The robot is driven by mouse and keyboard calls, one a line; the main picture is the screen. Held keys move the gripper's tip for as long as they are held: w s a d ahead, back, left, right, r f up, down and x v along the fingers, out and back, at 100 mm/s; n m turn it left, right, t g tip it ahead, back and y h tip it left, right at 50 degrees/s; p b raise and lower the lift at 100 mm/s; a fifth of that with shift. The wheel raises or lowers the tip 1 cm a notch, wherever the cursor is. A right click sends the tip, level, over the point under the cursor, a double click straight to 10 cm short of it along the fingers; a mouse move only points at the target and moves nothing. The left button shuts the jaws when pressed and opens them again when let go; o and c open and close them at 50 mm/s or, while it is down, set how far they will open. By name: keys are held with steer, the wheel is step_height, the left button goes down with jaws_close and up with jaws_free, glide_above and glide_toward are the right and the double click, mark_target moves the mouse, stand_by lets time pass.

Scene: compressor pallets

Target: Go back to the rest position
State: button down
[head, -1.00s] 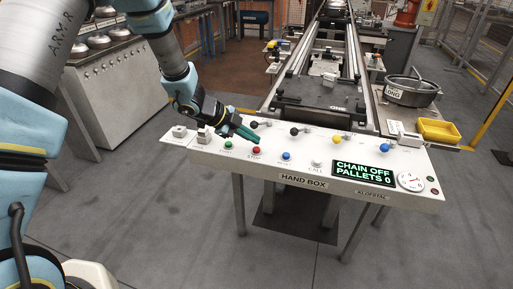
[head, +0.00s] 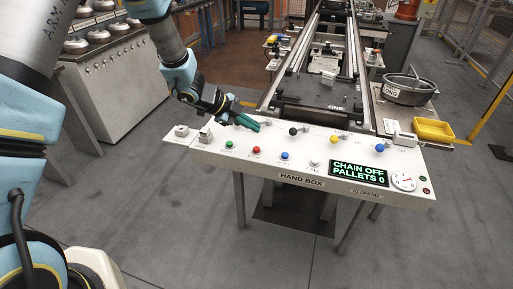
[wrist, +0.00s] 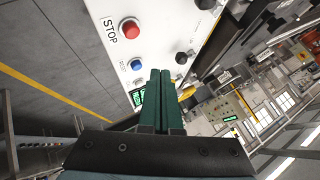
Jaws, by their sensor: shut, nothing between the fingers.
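My gripper (head: 252,124) is over the back left part of the white hand box panel (head: 218,152) in the head view. Its green fingers are shut with nothing between them. In the wrist view the fingers (wrist: 161,75) lie side by side above the panel. The red STOP button (head: 256,150) is in front of the fingers and apart from them, and it shows in the wrist view (wrist: 130,29). The display (head: 358,174) reads "CHAIN OFF, PALLETS 0". The gripper hides part of the panel's back edge.
Green (head: 230,145) and blue (head: 285,155) buttons and a black-knobbed lever (head: 293,132) stand on the panel close to the gripper. The conveyor (head: 310,92) runs away behind it. A yellow bin (head: 433,130) is at the right. The floor in front is clear.

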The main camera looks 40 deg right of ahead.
stand_by(0.4)
steer(key=w+a+r+n+t+y, duration=0.2)
steer(key=w+a+r+n+t, duration=0.25)
steer(key=w+a+n, duration=0.65)
steer(key=w+a+r+n+t+y, duration=0.2)
steer(key=w+a+r+n+t, duration=0.4)
steer(key=a, duration=0.8)
steer(key=s+a+r+n+g+y, duration=0.1)
steer(key=s+a+n+y, duration=0.15)
steer(key=a, duration=0.55)
steer(key=s+a+n+g+y, duration=0.15)
steer(key=a+n, duration=0.25)
steer(key=a, duration=0.5)
steer(key=s+a+r+n+g, duration=0.1)
steer(key=s+a+n+g, duration=0.2)
steer(key=s+a+n, duration=0.3)
steer(key=s, duration=0.3)
steer(key=shift+s+n, duration=0.35)
steer(key=shift+s, duration=0.05)
